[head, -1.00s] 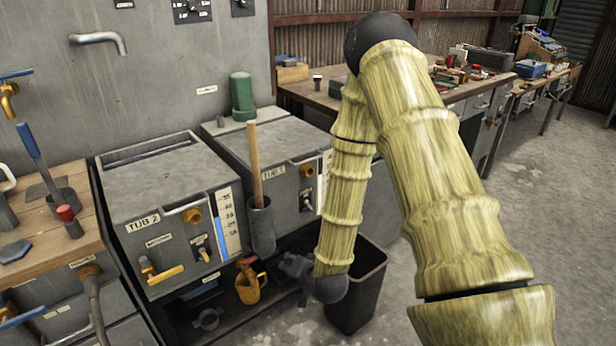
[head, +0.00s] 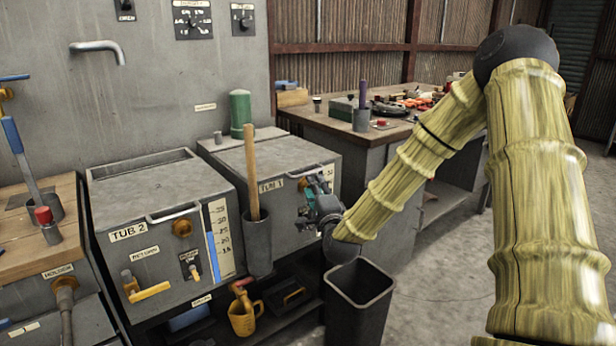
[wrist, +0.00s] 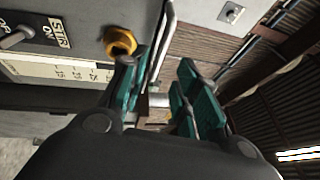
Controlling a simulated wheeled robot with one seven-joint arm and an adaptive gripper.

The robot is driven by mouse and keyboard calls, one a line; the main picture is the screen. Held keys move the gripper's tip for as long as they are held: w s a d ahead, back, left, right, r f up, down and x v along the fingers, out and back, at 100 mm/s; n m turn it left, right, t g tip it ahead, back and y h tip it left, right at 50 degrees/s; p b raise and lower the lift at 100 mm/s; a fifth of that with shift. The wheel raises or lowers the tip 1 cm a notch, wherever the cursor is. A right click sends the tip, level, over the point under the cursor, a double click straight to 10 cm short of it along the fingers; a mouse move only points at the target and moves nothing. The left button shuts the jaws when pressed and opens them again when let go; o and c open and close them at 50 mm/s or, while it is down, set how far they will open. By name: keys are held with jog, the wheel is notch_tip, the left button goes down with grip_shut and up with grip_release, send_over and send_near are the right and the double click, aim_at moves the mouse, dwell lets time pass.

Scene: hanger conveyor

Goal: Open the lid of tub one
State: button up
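Tub one (head: 265,157) is a grey metal box with a flat grey lid, marked TUB 1 on its front. Its lid lies flat and looks closed. My gripper (head: 319,187) is at the right part of the tub's front, just below the lid's front edge. In the wrist view, the teal fingers of my gripper (wrist: 160,85) are spread apart. A thin metal bar handle (wrist: 166,45) runs into the space between them, closer to the left finger. I cannot tell whether a finger touches it. My gripper hides part of the tub's front in the head view.
Tub two (head: 155,195) stands to the left. A holder (head: 257,243) with a wooden stick (head: 252,170) hangs at tub one's left front. A black bin (head: 357,310) stands below my gripper. A yellow brass knob (wrist: 121,42) sits close to the left finger. A cluttered workbench (head: 345,130) stands behind.

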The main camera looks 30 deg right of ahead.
aim_at(308, 174)
jog(key=x, duration=0.8)
jog(key=shift+f+b, duration=0.1)
jog(key=shift+b, duration=0.2)
grip_shut()
